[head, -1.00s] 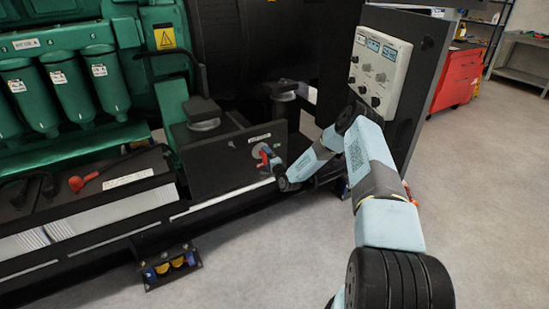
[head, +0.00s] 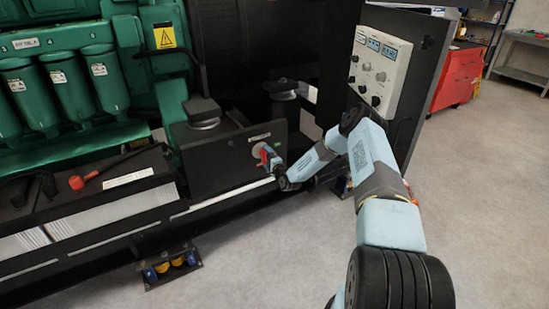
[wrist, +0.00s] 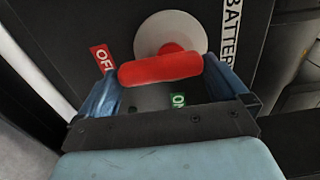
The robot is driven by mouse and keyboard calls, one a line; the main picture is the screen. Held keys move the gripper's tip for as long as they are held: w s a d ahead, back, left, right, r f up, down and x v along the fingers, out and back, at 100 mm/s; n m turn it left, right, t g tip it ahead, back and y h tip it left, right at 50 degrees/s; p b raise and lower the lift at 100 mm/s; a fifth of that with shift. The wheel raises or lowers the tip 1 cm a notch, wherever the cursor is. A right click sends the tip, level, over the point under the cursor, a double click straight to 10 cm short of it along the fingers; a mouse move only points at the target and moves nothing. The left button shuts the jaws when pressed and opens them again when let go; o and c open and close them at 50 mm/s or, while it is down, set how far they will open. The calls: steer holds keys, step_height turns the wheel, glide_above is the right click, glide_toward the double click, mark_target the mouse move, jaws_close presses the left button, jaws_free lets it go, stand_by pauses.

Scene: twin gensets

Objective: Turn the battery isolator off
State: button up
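The battery isolator has a red handle (wrist: 160,68) on a round pale plate (wrist: 150,30), mounted on a black panel. In the head view the handle (head: 264,158) is small and partly covered by my gripper (head: 270,157). In the wrist view my gripper (wrist: 163,75) is in front of the isolator, its blue fingers apart, one at each end of the handle. I cannot tell whether either finger touches it. A red OFF label (wrist: 101,58) is left of the handle and a green ON label (wrist: 178,100) is below it. The handle lies crosswise in the wrist view.
A green engine (head: 60,80) and a battery with a red-capped lead (head: 78,182) stand left of the isolator. A control panel (head: 378,68) rises behind my arm. A red cabinet (head: 457,78) stands at the back right. The grey floor at right is clear.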

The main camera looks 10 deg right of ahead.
steer(key=shift+s+f, duration=0.2)
steer(key=shift+f, duration=0.05)
steer(key=v, duration=1.3)
steer(key=shift+s+r, duration=0.2)
steer(key=shift+d, duration=0.15)
